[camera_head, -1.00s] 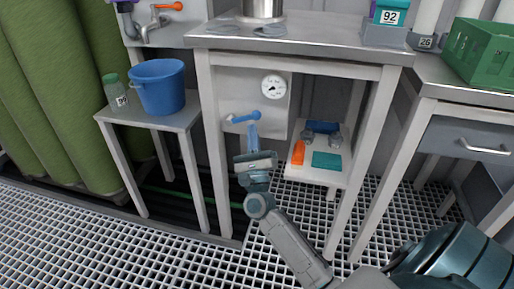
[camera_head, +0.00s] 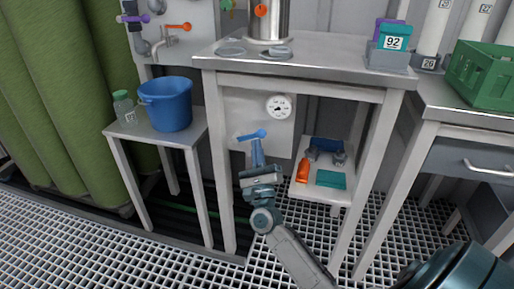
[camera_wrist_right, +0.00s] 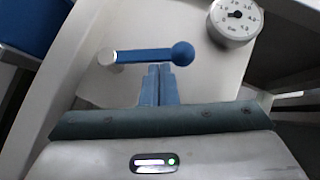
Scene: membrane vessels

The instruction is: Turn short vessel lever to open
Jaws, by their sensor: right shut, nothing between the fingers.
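A blue lever with a round ball knob (camera_head: 250,136) sits on a pale panel under the metal table. It lies near horizontal, knob at the right, and also shows in the right wrist view (camera_wrist_right: 150,56). My right gripper (camera_head: 257,147) is shut and empty. In the right wrist view its blue fingertips (camera_wrist_right: 159,70) are just below the lever's bar, left of the knob. I cannot tell whether they touch it. A steel vessel (camera_head: 268,22) stands on the table above, its top cut off. My left gripper is not in view.
A round gauge (camera_head: 278,107) is mounted right of the lever. A low shelf (camera_head: 322,194) to the right holds orange, teal and blue items. A blue bucket (camera_head: 170,105) stands on a side table at the left. Table legs flank my right arm.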

